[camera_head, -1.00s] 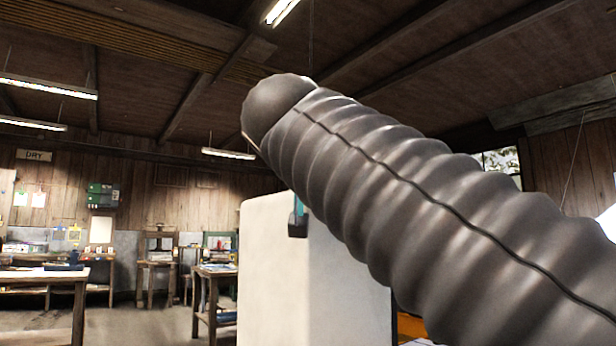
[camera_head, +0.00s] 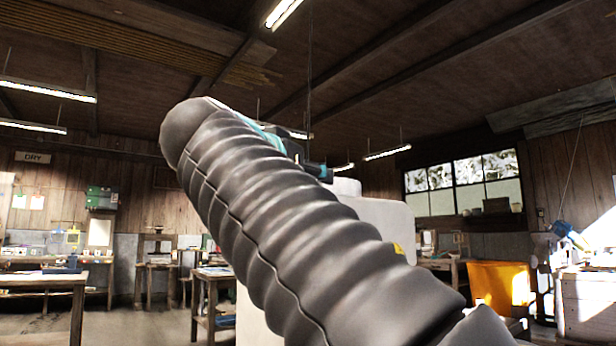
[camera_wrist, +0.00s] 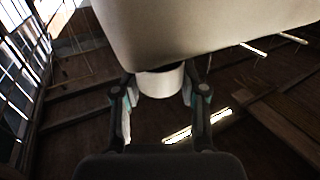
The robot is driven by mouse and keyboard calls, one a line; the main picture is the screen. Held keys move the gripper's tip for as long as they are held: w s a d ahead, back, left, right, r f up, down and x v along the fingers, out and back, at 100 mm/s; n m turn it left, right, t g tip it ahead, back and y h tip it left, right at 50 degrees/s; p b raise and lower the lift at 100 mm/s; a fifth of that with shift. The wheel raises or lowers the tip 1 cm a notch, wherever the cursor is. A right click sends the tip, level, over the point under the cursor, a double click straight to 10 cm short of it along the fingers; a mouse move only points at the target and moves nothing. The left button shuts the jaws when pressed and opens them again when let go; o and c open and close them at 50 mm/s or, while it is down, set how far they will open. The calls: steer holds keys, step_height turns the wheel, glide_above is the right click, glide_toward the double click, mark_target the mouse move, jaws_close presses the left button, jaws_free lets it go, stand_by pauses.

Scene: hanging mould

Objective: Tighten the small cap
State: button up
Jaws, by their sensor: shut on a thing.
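The small cap (camera_wrist: 160,82) is a short white cylinder against the face of the pale mould (camera_wrist: 215,28) in the wrist view. My gripper (camera_wrist: 159,88) has one finger on each side of the cap and is shut on it. In the head view, part of my gripper (camera_head: 314,170) shows behind my arm, beside the top of the mould (camera_head: 385,222). A pale round piece (camera_head: 346,187) stands on the mould's top there. My ribbed arm hides much of the mould. Whether the cap sits fully tight cannot be told.
A wooden table (camera_head: 45,282) stands at the left and a smaller one (camera_head: 213,290) nearer the middle. An orange bin (camera_head: 498,285) and a white cabinet (camera_head: 588,300) are at the right. Ceiling lamps hang overhead.

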steer(key=o, duration=1.2)
steer(key=shift+c, duration=0.2)
steer(key=v, duration=1.2)
